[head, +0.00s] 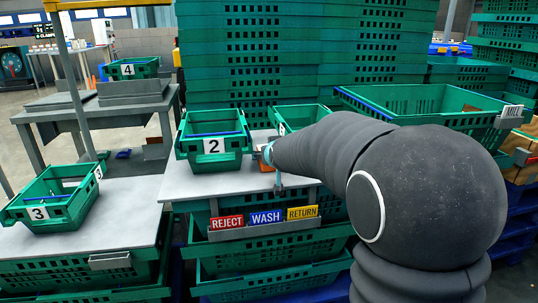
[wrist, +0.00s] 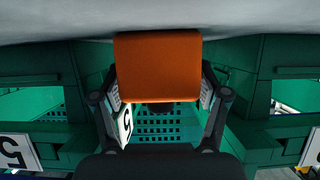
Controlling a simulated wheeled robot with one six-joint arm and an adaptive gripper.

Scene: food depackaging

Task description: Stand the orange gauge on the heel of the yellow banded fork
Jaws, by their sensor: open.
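The orange gauge (wrist: 157,67) is a block seen close up in the upper middle of the wrist view. The two dark fingers of my gripper (wrist: 160,98) stand apart on either side of it, and the gripper is open. I cannot tell whether either finger touches the gauge. In the head view a small orange patch (head: 266,158) shows at the end of my arm, beside crate 2, above the grey worktop. My arm covers much of that spot. I cannot make out the yellow banded fork in either view.
Green crate 2 (head: 214,136) stands on the grey worktop (head: 225,184), left of my arm. Crate 3 (head: 58,198) is on the left table. The MILL crate (head: 425,103) is behind my arm. REJECT, WASH and RETURN signs (head: 265,217) hang at the worktop's front.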

